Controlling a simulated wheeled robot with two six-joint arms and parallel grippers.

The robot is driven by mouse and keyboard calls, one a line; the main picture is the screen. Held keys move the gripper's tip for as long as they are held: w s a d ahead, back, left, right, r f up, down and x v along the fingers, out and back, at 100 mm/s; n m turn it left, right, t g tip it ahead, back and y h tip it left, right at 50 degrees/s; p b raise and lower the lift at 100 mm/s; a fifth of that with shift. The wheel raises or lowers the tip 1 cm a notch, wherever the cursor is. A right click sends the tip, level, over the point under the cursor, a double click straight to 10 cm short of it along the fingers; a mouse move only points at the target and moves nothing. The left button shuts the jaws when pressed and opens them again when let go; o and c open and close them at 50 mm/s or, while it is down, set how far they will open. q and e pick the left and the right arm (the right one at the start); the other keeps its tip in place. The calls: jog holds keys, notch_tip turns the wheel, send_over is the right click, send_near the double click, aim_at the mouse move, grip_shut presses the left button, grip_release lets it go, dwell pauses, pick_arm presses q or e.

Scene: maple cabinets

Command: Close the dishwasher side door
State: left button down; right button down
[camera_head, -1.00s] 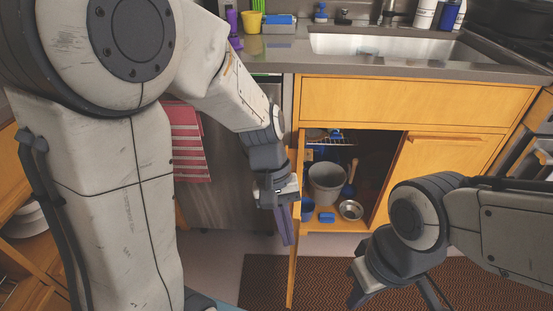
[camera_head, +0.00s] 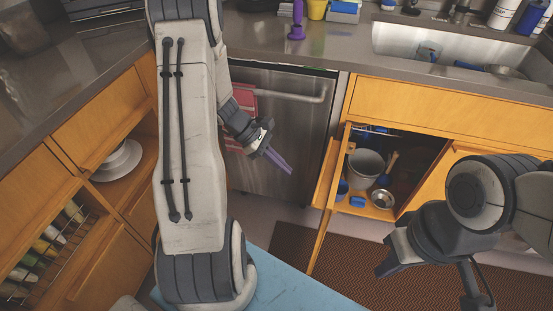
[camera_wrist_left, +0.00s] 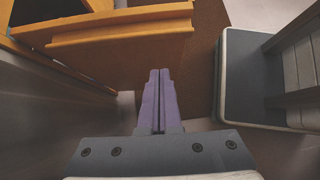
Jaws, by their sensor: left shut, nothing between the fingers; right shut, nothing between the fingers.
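The cabinet door (camera_head: 326,182) beside the dishwasher (camera_head: 275,120) stands open, seen nearly edge-on in the head view. Behind it is the lower cabinet under the sink. In the left wrist view, a wooden door (camera_wrist_left: 120,38) shows its top edge ahead of the fingers. My left gripper (camera_head: 279,163) is shut and empty, in front of the dishwasher, left of the door and apart from it. Its purple fingers (camera_wrist_left: 160,95) lie together in the wrist view. My right gripper (camera_head: 384,266) is shut, low and right of the door, over the rug.
The open cabinet holds a grey bucket (camera_head: 365,168), a metal bowl (camera_head: 382,199) and blue items. A striped red towel (camera_head: 242,103) hangs at the dishwasher. A brown rug (camera_head: 345,262) covers the floor. Open wooden shelves (camera_head: 128,170) stand at the left.

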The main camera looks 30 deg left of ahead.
pick_arm(q)
jog(key=w+d+f, duration=0.1)
jog(key=d+f, duration=0.1)
jog(key=d, duration=0.4)
jog(key=shift+w+d+f+b, duration=0.15)
jog(key=shift+d+f+b, duration=0.2)
jog(key=shift+b, duration=0.05)
